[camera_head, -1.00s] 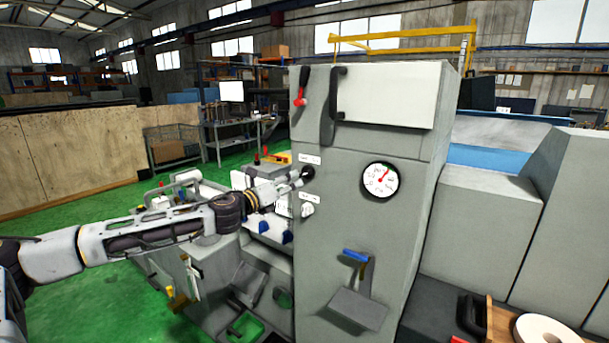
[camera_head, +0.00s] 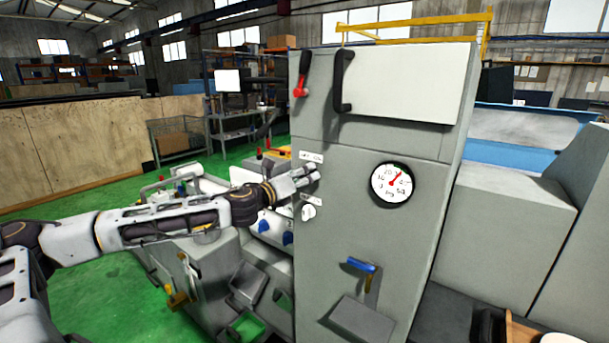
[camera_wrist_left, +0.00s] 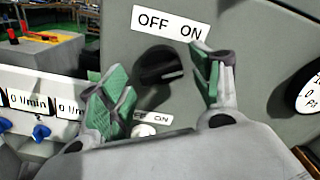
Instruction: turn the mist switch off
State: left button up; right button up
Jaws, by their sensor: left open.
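A black rotary switch (camera_wrist_left: 160,66) sits on the grey cabinet front under a white OFF ON label (camera_wrist_left: 168,23). Its grip points right, with a pale mark at that end. A white knob (camera_head: 308,212) sits lower, with its own label above; its top edge (camera_wrist_left: 144,130) shows in the wrist view. No label I can read says which is the mist switch. My left gripper (camera_head: 308,175) is open at the black switch, and its green-padded fingers (camera_wrist_left: 155,80) lie either side of it in the picture. I cannot tell whether they touch it. My right gripper is out of view.
A round gauge (camera_head: 391,183) is right of the switches. A blue-handled lever (camera_head: 361,265) is below, and a red-knobbed lever (camera_head: 300,88) and black handle (camera_head: 343,82) are above. Blue valve knobs (camera_head: 264,227) stand left of the cabinet edge.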

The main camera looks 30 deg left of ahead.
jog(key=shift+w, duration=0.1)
pick_arm(q)
jog(key=shift+d+r, duration=0.1)
jog(key=shift+c, duration=0.5)
jog(key=c, duration=0.9)
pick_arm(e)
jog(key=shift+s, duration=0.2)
pick_arm(q)
jog(key=shift+n, duration=0.3)
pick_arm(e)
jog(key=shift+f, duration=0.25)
pick_arm(q)
jog(key=n+b, duration=0.6)
jog(key=n, duration=0.5)
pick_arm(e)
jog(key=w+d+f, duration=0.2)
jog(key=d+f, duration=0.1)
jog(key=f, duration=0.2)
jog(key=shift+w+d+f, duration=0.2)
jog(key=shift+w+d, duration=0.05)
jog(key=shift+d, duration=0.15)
pick_arm(q)
jog(key=shift+n, duration=0.3)
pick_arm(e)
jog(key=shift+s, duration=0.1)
